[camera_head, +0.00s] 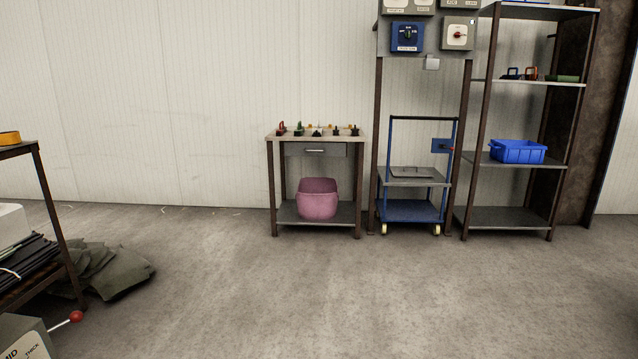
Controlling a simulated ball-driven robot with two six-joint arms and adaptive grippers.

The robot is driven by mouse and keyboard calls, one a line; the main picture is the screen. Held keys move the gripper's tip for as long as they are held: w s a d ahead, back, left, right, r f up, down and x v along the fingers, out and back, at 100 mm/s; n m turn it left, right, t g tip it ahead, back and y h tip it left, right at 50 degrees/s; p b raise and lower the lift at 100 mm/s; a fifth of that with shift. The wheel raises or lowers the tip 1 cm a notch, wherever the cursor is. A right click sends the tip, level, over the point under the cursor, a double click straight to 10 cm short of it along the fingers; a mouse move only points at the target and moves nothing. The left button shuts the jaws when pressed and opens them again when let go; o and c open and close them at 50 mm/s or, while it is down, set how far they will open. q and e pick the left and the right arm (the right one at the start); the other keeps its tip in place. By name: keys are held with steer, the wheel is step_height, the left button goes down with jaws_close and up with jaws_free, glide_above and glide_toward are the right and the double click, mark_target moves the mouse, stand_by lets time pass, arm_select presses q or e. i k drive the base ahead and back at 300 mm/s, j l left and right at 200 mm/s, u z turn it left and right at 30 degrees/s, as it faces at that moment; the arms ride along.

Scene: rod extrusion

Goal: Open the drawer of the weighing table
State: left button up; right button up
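A small table (274,184) with brown legs and a grey top stands against the white wall, at the middle of the head view. Its drawer (335,151) is shut under the top, with a light bar handle (315,151) on its front. Several small dark, red and yellow tools stand on the top. A pink tub (317,199) sits on its lower shelf. The picture does not show for certain that this is the weighing table. Neither of my grippers is in view.
A blue trolley (411,211) and a tall shelf (506,217) holding a blue crate (518,151) stand right of the table. At left are a rack (50,193), dark sheets (118,272) and a red-knobbed lever (75,316). The floor before the table is clear.

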mark_target(304, 149)
steer(key=i+u, duration=0.1)
steer(key=i, duration=1.8)
